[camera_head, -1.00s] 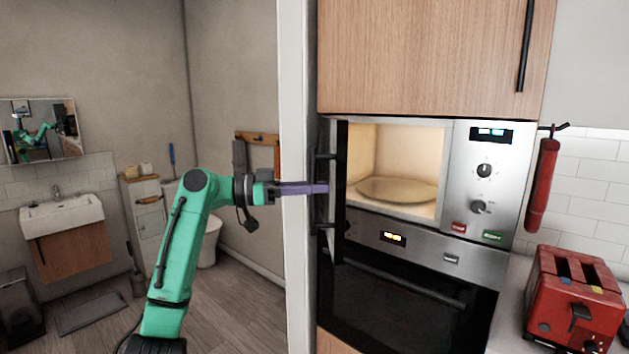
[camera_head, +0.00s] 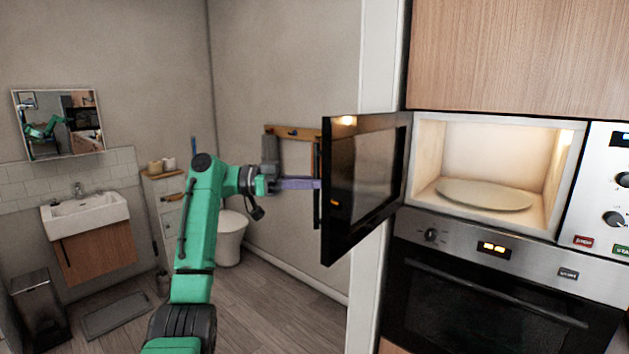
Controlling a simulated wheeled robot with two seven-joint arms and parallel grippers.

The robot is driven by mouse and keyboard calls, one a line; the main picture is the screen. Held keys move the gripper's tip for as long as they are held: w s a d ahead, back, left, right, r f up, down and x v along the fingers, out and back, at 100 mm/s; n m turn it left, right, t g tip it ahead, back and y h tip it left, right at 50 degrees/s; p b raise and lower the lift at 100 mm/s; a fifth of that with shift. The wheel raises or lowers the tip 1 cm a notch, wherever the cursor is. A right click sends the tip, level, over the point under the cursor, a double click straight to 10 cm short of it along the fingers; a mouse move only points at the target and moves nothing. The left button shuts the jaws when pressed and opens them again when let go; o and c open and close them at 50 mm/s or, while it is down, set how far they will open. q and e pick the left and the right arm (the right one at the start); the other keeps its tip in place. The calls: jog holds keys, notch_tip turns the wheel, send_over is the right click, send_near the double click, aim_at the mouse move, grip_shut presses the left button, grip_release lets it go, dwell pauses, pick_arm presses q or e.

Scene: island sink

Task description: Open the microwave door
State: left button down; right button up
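The microwave (camera_head: 422,165) is built into the cabinet on the right, and its lit inside is in plain view. Its dark glass door (camera_head: 365,180) stands wide open, swung out to the left from its left side, inner face towards me. The door's black vertical handle (camera_head: 317,210) shows just beyond the free edge. My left gripper (camera_head: 318,184) comes in from the left, its purple fingers level and their tips at the handle. I see the fingers side-on, so their gap is hidden. My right gripper is not in view.
A round plate (camera_head: 485,195) lies in the microwave. An oven (camera_head: 480,310) is below it, and a wooden cabinet (camera_head: 500,60) above. A white wall edge (camera_head: 375,70) stands behind the door.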

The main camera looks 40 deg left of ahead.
pick_arm(q)
jog(key=shift+a+f, duration=0.1)
jog(key=shift+a, duration=0.2)
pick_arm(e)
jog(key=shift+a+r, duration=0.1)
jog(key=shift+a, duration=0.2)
pick_arm(q)
jog(key=shift+d, duration=0.1)
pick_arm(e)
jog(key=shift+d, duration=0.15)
pick_arm(q)
jog(key=c, duration=0.8)
grip_release()
jog(key=shift+c, duration=0.2)
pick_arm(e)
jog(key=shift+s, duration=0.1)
pick_arm(q)
jog(key=p+v, duration=0.3)
jog(key=v, duration=1.1)
jog(key=shift+a, duration=0.4)
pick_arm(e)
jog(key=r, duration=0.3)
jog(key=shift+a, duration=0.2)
